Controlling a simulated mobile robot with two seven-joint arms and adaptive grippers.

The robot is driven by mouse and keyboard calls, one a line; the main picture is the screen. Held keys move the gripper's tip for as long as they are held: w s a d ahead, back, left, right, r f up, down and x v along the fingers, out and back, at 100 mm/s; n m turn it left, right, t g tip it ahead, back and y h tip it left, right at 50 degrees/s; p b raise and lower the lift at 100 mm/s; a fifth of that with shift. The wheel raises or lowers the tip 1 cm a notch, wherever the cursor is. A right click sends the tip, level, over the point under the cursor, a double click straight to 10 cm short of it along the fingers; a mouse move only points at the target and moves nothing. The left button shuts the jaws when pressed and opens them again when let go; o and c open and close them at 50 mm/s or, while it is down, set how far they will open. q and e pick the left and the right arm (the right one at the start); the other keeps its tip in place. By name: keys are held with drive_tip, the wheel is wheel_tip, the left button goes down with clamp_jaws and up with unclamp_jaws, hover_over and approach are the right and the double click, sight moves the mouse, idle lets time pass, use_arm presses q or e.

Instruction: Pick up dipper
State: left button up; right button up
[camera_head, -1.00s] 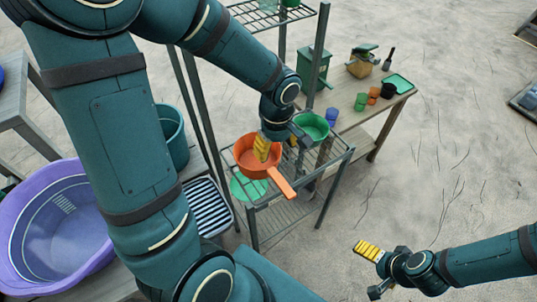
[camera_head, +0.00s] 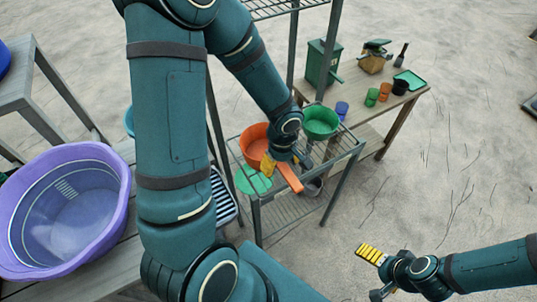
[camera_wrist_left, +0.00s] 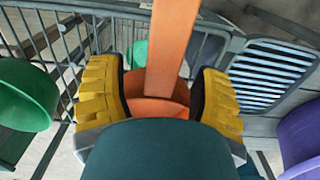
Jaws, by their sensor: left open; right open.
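The orange dipper (camera_head: 254,146) sits on the wire shelf of the metal rack, its handle (camera_head: 290,178) pointing toward the lower right. In the left wrist view its handle (camera_wrist_left: 172,50) runs between my yellow finger pads, with a gap on each side, and the bowl (camera_wrist_left: 155,108) shows partly below. My left gripper (camera_head: 283,165) is open at the dipper, around the handle where it meets the bowl. Its hand hides part of the handle in the head view. My right gripper (camera_head: 372,275) is open and empty at the lower right, away from the rack.
A green bowl (camera_head: 320,121) stands beside the dipper on the rack (camera_head: 350,150). A green round piece (camera_head: 252,181) lies left of the handle. A purple tub (camera_head: 118,205) is at left. A wooden table (camera_head: 407,103) with cups stands behind. Open sand lies at right.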

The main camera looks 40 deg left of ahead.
use_arm(q)
drive_tip(key=shift+f, duration=0.5)
clamp_jaws()
